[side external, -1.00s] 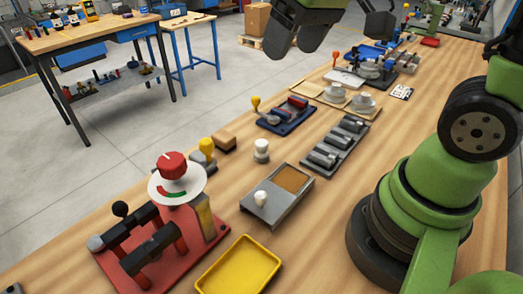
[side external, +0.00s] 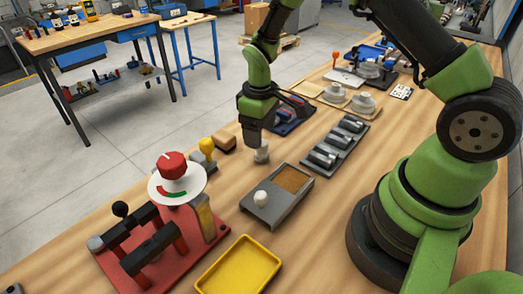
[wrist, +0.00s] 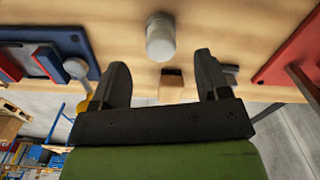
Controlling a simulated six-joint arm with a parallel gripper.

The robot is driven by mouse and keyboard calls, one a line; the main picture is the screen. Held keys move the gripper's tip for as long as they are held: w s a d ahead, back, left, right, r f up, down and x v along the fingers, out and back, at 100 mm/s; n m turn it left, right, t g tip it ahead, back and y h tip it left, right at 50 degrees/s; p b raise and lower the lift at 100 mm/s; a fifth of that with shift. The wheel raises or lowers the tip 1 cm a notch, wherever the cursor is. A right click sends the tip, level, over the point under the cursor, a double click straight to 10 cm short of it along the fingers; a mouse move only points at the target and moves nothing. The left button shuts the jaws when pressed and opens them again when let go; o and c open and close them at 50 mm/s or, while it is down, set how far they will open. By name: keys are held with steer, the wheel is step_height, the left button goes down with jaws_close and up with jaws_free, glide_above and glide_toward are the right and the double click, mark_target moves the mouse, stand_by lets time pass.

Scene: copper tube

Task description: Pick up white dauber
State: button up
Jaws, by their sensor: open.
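The white dauber (side external: 261,156), a short pale cylinder with a rounded top, stands upright on the wooden bench in the side view. My gripper (side external: 257,136) is right over it, pointing down, and hides its upper part. In the wrist view the dauber (wrist: 160,40) lies ahead of the gap between my spread fingers. My gripper (wrist: 160,62) is open with nothing held. I cannot tell how much height separates the fingertips from the dauber's top.
A grey tray (side external: 285,208) with a brown pad and a white knob (side external: 261,198) sits close in front. A brown block (side external: 224,140) and a yellow-topped knob (side external: 208,146) stand to the left. A grey rack (side external: 350,130) is to the right. A red fixture (side external: 205,240) and yellow tray (side external: 240,268) are nearer.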

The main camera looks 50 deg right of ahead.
mark_target(261, 151)
steer(key=f, duration=0.4)
steer(key=shift+s+f, duration=0.2)
steer(key=shift+s, duration=0.15)
steer(key=shift+f, duration=0.55)
steer(key=c, duration=1)
steer(key=shift+r, duration=0.1)
